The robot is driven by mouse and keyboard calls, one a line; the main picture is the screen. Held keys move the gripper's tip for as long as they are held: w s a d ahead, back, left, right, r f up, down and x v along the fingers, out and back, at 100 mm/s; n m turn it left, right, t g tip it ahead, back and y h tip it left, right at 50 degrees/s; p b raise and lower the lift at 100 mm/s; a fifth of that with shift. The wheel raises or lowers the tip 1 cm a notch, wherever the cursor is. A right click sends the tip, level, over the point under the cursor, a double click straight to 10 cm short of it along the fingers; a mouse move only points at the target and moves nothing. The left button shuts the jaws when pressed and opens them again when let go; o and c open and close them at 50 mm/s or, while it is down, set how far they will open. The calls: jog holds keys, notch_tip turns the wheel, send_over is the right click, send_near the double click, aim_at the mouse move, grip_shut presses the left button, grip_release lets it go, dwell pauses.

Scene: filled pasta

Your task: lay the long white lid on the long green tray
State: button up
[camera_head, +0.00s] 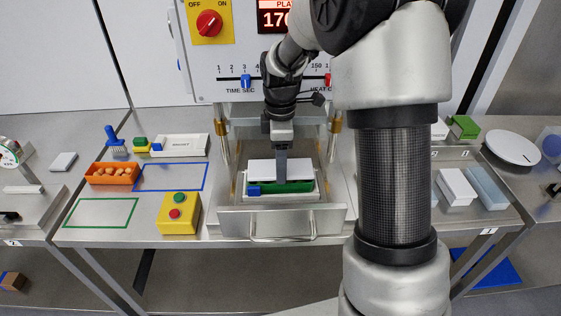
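The long white lid (262,169) lies level over the long green tray (301,188) in the open metal drawer, covering most of it from this view. The tray's green front side shows below the lid, with a blue block (254,190) at its left end. My gripper (281,178) points down at the middle of the lid, its finger in front of the white surface. I cannot tell whether the fingers are closed on the lid, or whether the lid touches the tray all along.
The drawer (282,222) has a front handle and raised walls around the tray. A yellow button box (179,214) stands to its left. An orange tray (112,180) of brown pieces lies further left, near blue and green outlines. White boxes (457,187) stand at the right.

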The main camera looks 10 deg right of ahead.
jog(key=o, duration=1.1)
notch_tip(320, 180, up, 17)
jog(key=p, duration=0.1)
jog(key=shift+r, duration=0.15)
